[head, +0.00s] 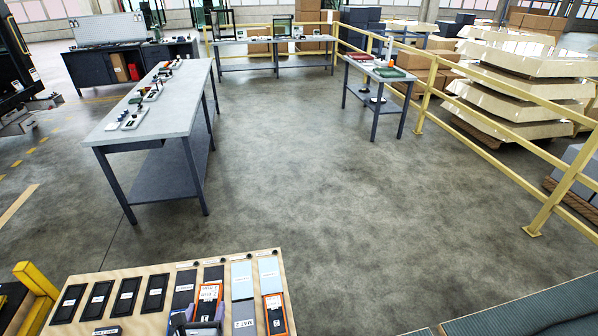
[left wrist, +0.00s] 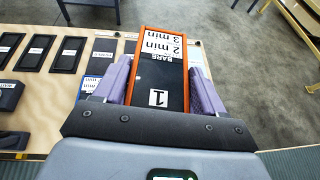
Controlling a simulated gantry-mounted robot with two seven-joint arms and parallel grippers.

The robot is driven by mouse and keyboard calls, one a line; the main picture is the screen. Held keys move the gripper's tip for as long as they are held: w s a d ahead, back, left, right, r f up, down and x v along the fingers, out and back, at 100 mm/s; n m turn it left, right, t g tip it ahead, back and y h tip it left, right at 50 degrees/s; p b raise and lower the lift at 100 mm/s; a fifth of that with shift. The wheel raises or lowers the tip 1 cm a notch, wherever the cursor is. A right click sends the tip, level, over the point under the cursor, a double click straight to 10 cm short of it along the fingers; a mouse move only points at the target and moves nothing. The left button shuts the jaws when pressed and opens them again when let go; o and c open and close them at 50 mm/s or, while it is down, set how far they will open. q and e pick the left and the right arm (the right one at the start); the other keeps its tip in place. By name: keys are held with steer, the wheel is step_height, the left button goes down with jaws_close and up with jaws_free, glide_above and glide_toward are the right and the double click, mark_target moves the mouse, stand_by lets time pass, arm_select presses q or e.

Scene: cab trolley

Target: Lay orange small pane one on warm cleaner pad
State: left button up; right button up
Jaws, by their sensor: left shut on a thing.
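Orange small pane one (left wrist: 159,72) has an orange rim, a dark face and white labels reading "1", "BARE" and "2 min 3 min". My left gripper (left wrist: 160,84) is shut on it, with a purple finger along each side. In the head view the same pane (head: 208,293) shows at the front, just beyond my left gripper (head: 200,319). I cannot tell whether it touches the board beneath. Dark pads (head: 183,285) and light blue pads (head: 242,278) lie in the board's back row. Their labels are too small to read, so I cannot tell which is the warm cleaner pad. My right gripper is not in view.
The wooden board (head: 120,276) carries several black trays (head: 98,298) on its left. Another orange-rimmed pane (head: 275,313) and a grey pad marked "MAT 2" (head: 243,314) lie on the right. A long workbench (head: 160,110) stands beyond; the floor between is clear.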

mark_target(214, 310)
arm_select(q)
steer(key=d+r, duration=0.1)
steer(key=d+r+m+h, duration=0.1)
steer(key=shift+s+d+r, duration=0.1)
steer(key=shift+d+r, duration=0.1)
steer(key=shift+d, duration=0.2)
steer(key=s+r+p, duration=0.4)
steer(key=r+p, duration=0.4)
steer(key=p, duration=0.2)
steer(key=s+r+p, duration=0.4)
steer(key=r+p, duration=0.5)
steer(key=p, duration=0.1)
steer(key=shift+s, duration=0.4)
